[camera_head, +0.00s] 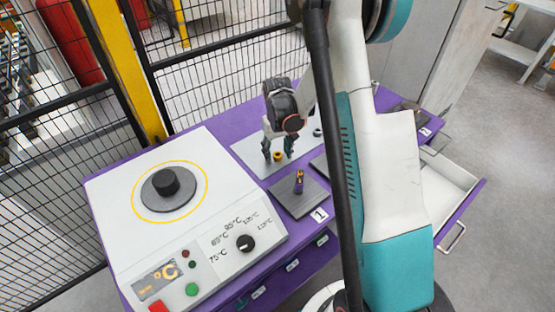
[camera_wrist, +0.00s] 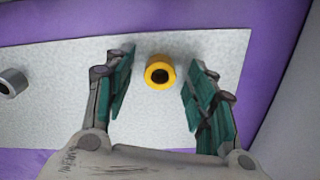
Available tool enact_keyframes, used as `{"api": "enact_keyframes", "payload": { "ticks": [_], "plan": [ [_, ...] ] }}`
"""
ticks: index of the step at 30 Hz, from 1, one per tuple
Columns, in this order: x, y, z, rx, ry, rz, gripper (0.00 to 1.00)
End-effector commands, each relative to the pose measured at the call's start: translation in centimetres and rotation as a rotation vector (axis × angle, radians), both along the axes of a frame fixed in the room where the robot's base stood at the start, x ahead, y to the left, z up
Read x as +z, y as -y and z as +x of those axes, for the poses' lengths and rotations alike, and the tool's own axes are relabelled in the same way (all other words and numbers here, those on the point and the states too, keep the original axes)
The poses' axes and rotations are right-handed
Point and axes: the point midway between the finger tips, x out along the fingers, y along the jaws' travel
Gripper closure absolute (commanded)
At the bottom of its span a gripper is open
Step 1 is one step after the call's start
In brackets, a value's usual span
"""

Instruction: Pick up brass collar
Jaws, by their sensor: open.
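The brass collar (camera_wrist: 160,72) is a short yellow ring with a dark bore, standing on a light grey plate (camera_wrist: 55,115). In the wrist view it sits between and slightly beyond my open fingers, with a gap on each side. My gripper (camera_wrist: 160,90) has teal-padded fingers and holds nothing. In the head view the collar (camera_head: 278,156) stands on the plate beside my gripper (camera_head: 278,155), close to its fingertips. I cannot tell the exact height of the fingertips above the plate.
A grey cylinder (camera_wrist: 12,82) stands left on the plate. A white heater box (camera_head: 215,215) stands left on the purple table. An open drawer (camera_head: 452,185) juts out right.

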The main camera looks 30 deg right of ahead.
Motion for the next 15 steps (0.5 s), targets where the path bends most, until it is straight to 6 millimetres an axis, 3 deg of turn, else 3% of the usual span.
{"api": "enact_keyframes", "payload": {
  "ticks": [6,12,15],
  "plan": [
    [-0.07,0.0,0.0,0.0,0.0,0.0,0.49],
    [-0.06,0.0,0.0,0.0,0.0,0.0,0.94],
    [-0.05,0.01,0.0,0.0,0.0,0.0,0.98]
  ]
}}
